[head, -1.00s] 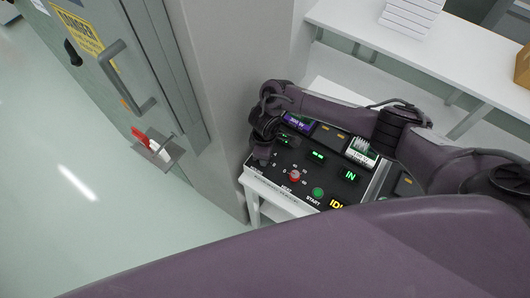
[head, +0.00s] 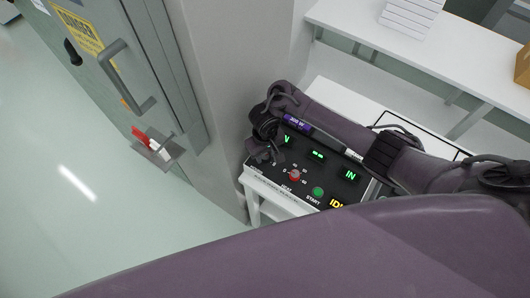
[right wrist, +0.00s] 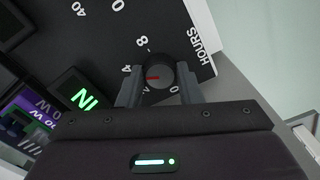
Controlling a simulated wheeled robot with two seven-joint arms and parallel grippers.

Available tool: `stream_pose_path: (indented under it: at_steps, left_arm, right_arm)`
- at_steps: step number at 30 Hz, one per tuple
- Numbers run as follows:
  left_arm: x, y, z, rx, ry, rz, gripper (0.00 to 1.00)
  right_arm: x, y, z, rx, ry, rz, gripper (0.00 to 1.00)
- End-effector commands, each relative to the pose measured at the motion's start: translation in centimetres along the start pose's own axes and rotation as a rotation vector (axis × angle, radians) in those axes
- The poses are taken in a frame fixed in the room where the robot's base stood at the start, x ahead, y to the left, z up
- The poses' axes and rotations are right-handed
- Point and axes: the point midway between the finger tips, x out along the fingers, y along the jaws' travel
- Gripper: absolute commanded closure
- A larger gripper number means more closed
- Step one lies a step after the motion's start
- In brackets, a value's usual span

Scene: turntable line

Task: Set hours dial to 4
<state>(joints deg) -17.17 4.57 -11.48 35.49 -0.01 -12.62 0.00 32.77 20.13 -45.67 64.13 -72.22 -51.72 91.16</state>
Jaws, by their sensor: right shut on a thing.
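The hours dial (right wrist: 160,72) is a dark round knob with a red pointer, on a black panel corner marked HOURS. In the right wrist view its pointer aims left, towards the side where the 4 is printed; the 8 lies above. My right gripper (right wrist: 160,84) is shut on the dial, one finger at each side. In the head view my right gripper (head: 264,156) covers the panel's left end and hides the dial. My left gripper is not in view.
The control panel (head: 325,179) carries a red-marked heat dial (head: 294,175), a green start button (head: 318,191) and lit displays. A grey door with a handle (head: 130,80) and a red-and-white item (head: 152,143) stand to the left. A white shelf (head: 400,55) runs behind.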

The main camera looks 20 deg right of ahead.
Motion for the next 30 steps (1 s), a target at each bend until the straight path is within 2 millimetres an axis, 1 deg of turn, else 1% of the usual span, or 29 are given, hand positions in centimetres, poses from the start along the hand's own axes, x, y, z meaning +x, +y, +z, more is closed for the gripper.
stream_pose_path:
  at_steps: [7, 21, 22, 26, 27, 30]
  left_arm:
    - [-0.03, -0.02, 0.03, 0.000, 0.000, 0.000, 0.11]
    - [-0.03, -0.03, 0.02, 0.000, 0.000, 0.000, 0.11]
    - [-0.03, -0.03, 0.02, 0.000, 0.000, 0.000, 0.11]
    - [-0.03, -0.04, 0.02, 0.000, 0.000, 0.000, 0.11]
    - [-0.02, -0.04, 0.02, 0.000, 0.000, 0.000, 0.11]
    - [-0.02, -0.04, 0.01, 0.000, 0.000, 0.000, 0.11]
  right_arm:
    - [-0.19, 0.06, -0.23, 0.067, 0.005, 0.000, 0.91]
    - [-0.24, 0.06, -0.29, 0.078, 0.007, 0.000, 0.91]
    - [-0.24, 0.06, -0.29, 0.078, 0.007, 0.000, 0.65]
    - [-0.19, 0.05, -0.23, 0.077, 0.005, 0.000, 0.48]
    - [-0.16, 0.04, -0.20, 0.077, 0.005, 0.000, 0.46]
    - [-0.11, 0.04, -0.14, 0.076, 0.003, 0.000, 0.46]
